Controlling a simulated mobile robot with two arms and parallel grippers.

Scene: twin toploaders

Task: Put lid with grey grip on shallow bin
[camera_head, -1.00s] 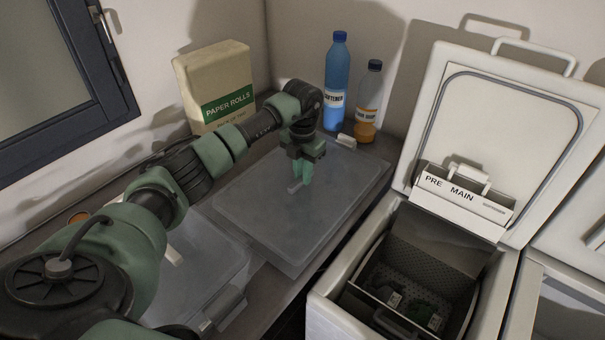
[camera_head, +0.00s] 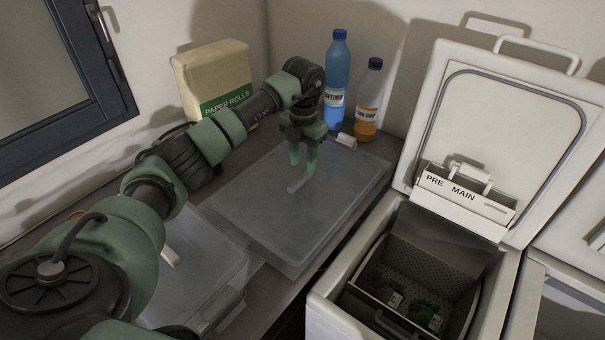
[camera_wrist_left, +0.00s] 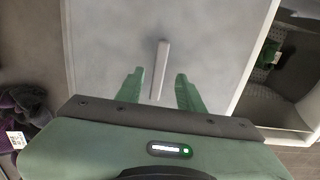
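The lid with the grey grip (camera_head: 345,207) is a wide, flat grey panel on the counter below the bottles. Its bar-shaped grip (camera_head: 299,185) stands near its middle and shows pale in the left wrist view (camera_wrist_left: 160,70). My left gripper (camera_head: 302,163) is open above the lid. In the wrist view its green fingers (camera_wrist_left: 159,92) are spread to either side of the grip's near end, not closed on it. A clear bin (camera_head: 222,305) stands nearer, partly hidden by my left arm, with a pale grip (camera_head: 169,257) on top. I cannot tell which bin is shallow. My right gripper is not in view.
A blue bottle (camera_head: 336,85), an orange bottle (camera_head: 368,105) and a paper rolls pack (camera_head: 212,75) stand behind the lid. An open toploader (camera_head: 335,305) with dark contents stands right of the counter. Dark purple cloth (camera_wrist_left: 30,105) shows in the wrist view.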

